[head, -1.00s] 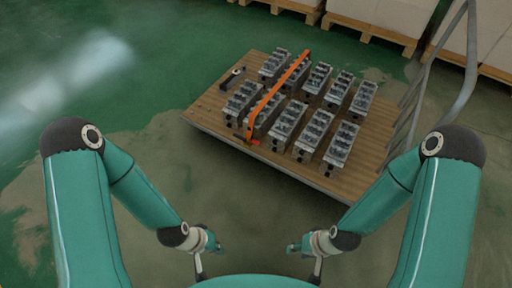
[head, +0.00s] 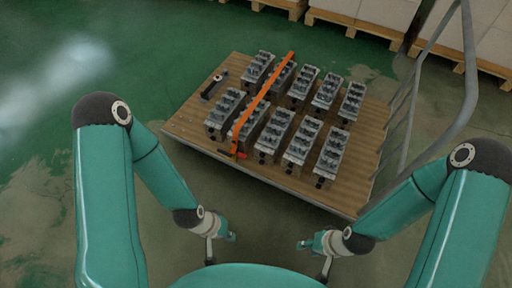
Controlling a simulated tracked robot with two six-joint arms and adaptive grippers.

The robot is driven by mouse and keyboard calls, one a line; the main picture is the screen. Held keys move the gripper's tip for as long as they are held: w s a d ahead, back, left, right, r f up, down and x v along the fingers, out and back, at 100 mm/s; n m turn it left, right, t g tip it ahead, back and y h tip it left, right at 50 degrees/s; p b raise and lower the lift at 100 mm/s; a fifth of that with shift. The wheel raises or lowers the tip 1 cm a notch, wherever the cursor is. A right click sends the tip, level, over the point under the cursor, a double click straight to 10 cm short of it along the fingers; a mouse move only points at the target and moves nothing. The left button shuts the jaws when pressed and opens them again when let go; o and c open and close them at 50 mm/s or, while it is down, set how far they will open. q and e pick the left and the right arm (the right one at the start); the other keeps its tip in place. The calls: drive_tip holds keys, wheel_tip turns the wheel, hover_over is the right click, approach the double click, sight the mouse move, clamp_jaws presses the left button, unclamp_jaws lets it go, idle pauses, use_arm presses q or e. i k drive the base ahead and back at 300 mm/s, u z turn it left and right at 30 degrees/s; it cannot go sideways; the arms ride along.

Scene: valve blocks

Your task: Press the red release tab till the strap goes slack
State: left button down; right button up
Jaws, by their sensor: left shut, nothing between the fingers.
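An orange strap (head: 265,92) runs taut-looking and slantwise over the valve blocks on a wooden platform (head: 205,125). A small red tab (head: 241,155) shows near the strap's lower end, at the platform's near edge. My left gripper (head: 226,238) is shut and empty, over the floor below the platform in the picture and apart from the tab. My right gripper (head: 305,244) is to its right, also apart from the platform; its fingers are too small to tell open from shut.
Several grey valve blocks (head: 301,144) stand in two rows on the platform. A small black tool-like item (head: 213,86) lies at its left. A grey metal rail (head: 466,75) rises at the right. Pallets with pale boxes (head: 385,12) stand behind. The near floor is clear.

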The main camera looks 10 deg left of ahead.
sight(241, 155)
drive_tip(key=u, duration=0.05)
drive_tip(key=i, duration=0.9)
drive_tip(key=u, duration=0.5)
